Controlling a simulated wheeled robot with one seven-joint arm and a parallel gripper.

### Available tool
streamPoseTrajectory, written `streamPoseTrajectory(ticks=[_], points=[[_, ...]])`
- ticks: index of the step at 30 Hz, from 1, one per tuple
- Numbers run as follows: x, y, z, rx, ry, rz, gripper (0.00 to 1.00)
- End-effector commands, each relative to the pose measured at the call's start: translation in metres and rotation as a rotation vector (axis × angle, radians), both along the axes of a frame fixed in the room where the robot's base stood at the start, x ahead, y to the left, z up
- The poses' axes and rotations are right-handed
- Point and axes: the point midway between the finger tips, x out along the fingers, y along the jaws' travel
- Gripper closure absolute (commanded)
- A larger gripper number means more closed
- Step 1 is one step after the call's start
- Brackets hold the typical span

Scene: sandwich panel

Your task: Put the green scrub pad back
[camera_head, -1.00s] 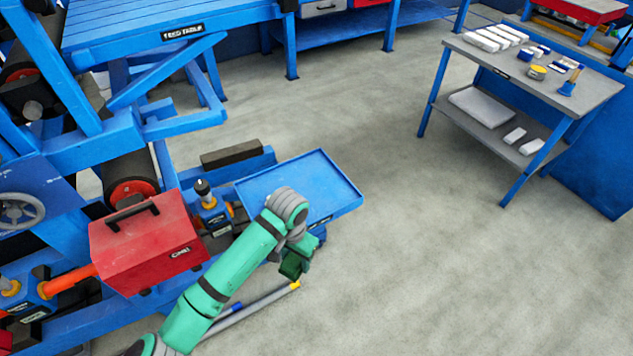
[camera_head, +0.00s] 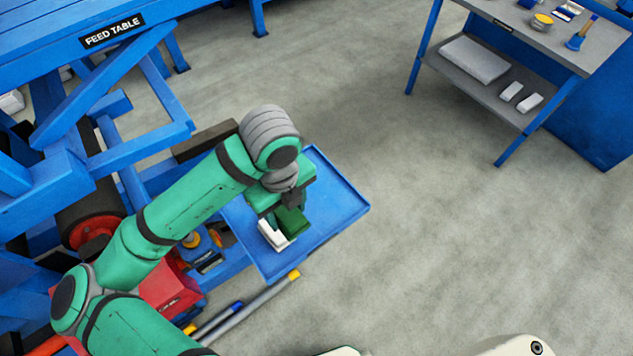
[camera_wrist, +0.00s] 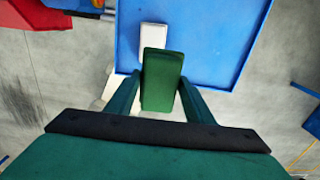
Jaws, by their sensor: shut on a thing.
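The green scrub pad (camera_head: 292,221) is a dark green block held between the fingers of my gripper (camera_head: 284,211). In the wrist view the pad (camera_wrist: 161,80) stands out from between the two green fingers of my gripper (camera_wrist: 160,98). It is over the near edge of the blue tray (camera_head: 347,213), which also shows in the wrist view (camera_wrist: 215,45). A white block (camera_head: 273,235) lies on the tray next to the pad; in the wrist view it (camera_wrist: 153,40) is partly hidden behind the pad. I cannot tell whether the pad touches the tray.
The blue frame under the feed table (camera_head: 110,120) and a red box (camera_head: 165,290) are left of the tray. Rods (camera_head: 245,310) lie in front of it. Open floor lies between.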

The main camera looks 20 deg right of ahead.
Motion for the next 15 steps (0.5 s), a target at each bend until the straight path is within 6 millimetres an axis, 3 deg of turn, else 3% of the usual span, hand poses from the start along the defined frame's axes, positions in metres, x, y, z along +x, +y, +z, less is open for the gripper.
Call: streamPoseTrajectory(ticks=[5, 15], points=[[0.007, -0.012, -0.006, 0.001, 0.003, -0.031, 0.76], [0.05, -0.069, -0.037, 0.002, 0.002, -0.026, 0.76]])
